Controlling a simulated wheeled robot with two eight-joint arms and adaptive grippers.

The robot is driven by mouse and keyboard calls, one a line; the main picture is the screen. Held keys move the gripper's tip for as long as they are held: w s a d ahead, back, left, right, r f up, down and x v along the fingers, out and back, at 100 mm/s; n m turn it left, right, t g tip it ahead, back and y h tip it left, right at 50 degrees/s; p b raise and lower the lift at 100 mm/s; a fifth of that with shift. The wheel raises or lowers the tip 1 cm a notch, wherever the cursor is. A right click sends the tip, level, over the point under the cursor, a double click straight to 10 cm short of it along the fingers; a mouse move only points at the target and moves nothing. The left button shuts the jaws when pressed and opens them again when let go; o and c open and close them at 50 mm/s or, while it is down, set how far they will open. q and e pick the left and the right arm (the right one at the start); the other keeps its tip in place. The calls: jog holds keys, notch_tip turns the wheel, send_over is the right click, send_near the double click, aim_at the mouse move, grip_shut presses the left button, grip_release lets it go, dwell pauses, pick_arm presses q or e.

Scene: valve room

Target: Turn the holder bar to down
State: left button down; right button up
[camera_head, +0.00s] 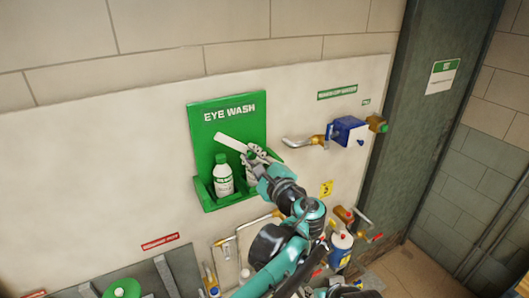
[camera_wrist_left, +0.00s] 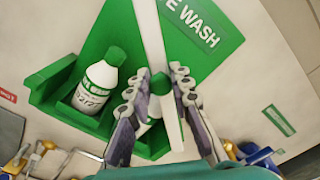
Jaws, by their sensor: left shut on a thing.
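The white holder bar (camera_head: 231,142) crosses the front of the green eye wash holder (camera_head: 196,120). It is tilted, with its free end up at the left and its other end hidden behind my gripper. My left gripper (camera_head: 252,158) is shut on the bar. In the left wrist view the bar (camera_wrist_left: 155,30) runs between the fingers of the left gripper (camera_wrist_left: 161,80). A white bottle with a green cap (camera_head: 222,178) stands in the left of the holder. A second bottle is mostly hidden behind the bar and fingers. My right gripper is not in view.
A blue valve body (camera_head: 349,131) with a brass pipe is on the wall to the right. More valves and pipes (camera_head: 343,240) sit lower right near my arm. A grey column (camera_head: 424,120) stands at the right. The wall above the holder is clear.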

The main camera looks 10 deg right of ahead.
pick_arm(q)
jog(key=s+a+f+n+b, duration=0.1)
jog(key=a+f+n+b, duration=0.2)
jog(key=f+n+b, duration=0.3)
jog(key=shift+s+a+f+n+b, duration=0.15)
jog(key=shift+a+f+n+b, duration=0.2)
jog(key=shift+f+n, duration=1.25)
jog(key=shift+d+f+m, duration=0.1)
jog(key=shift+f+m, duration=0.45)
jog(key=shift+m, duration=0.05)
jog(key=c, duration=1.4)
grip_release()
jog(key=shift+o, duration=0.2)
jog(key=shift+w+f, duration=0.2)
jog(key=shift+w, duration=0.25)
jog(key=v, duration=0.7)
jog(key=shift+s, duration=0.2)
